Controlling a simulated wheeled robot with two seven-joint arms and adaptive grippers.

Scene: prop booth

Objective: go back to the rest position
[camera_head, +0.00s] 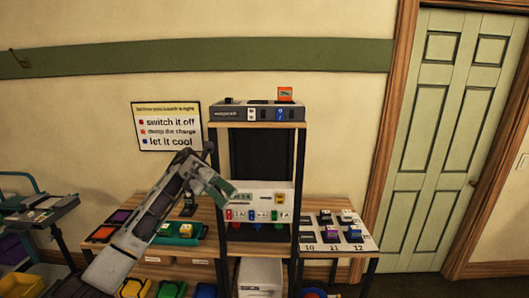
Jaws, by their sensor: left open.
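My left arm comes in from the lower left and reaches up over the left part of the wooden bench (190,268). My left gripper (224,194) is open and angled down to the right. It is in front of the left edge of the white panel (262,200) in the middle of the bench. I see nothing between its fingers. Whether it touches the panel cannot be told. My right gripper is not in view.
A dark shelf frame holds a grey device (230,113) with an orange block (285,94) on top. A green tray (178,240) and a numbered board (335,247) flank the panel. A sign (166,126) hangs on the wall. A green door (440,140) stands right.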

